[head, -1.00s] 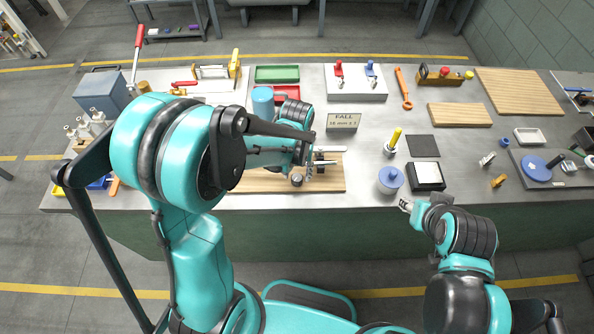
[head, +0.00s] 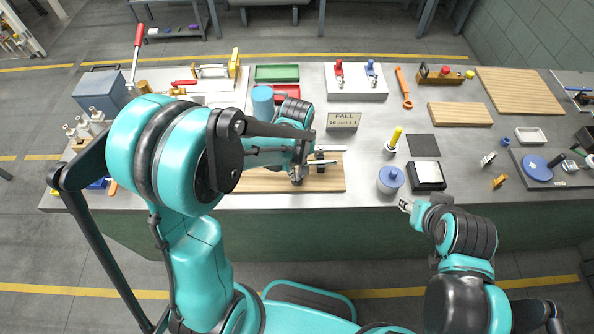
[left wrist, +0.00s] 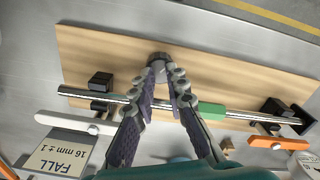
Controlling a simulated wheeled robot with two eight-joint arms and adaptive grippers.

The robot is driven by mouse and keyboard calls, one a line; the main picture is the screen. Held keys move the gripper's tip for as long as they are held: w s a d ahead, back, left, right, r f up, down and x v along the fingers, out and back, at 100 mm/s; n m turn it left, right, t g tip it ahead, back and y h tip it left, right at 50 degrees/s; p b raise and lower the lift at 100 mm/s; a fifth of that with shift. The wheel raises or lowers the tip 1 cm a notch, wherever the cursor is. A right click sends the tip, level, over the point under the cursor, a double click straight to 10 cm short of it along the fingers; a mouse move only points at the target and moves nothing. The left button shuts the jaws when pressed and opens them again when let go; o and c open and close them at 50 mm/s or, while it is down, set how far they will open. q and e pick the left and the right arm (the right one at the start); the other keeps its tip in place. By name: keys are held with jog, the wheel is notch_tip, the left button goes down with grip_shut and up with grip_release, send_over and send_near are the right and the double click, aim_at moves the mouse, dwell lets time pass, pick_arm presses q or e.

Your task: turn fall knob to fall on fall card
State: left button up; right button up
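The fall card (head: 344,121), marked "FALL 16 mm ± 1", stands on the bench behind the wooden board; it shows at the lower left in the left wrist view (left wrist: 65,158). The board carries a metal rod (left wrist: 235,115) in black blocks, with a green sleeve on it. A dark round knob (left wrist: 158,57) is near the board's edge. My left gripper (left wrist: 165,72) has its fingertips close together at this knob, partly hiding it. Whether they grip it is unclear. My right gripper (head: 404,206) is at the bench's front edge, away from the board.
A blue-lidded jar (head: 390,179) and a black-framed white pad (head: 427,176) stand right of the board. A blue cylinder (head: 263,103) is behind my left arm. White (left wrist: 75,122) and orange (left wrist: 277,142) levers lie beside the rod. Bench space right of the card is mostly clear.

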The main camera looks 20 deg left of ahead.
pick_arm(q)
jog(key=shift+r, duration=0.15)
jog(key=shift+r+p, duration=0.7)
jog(key=shift+r, duration=0.15)
notch_tip(320, 180, up, 6)
jog(key=p, duration=0.4)
dwell(0.4)
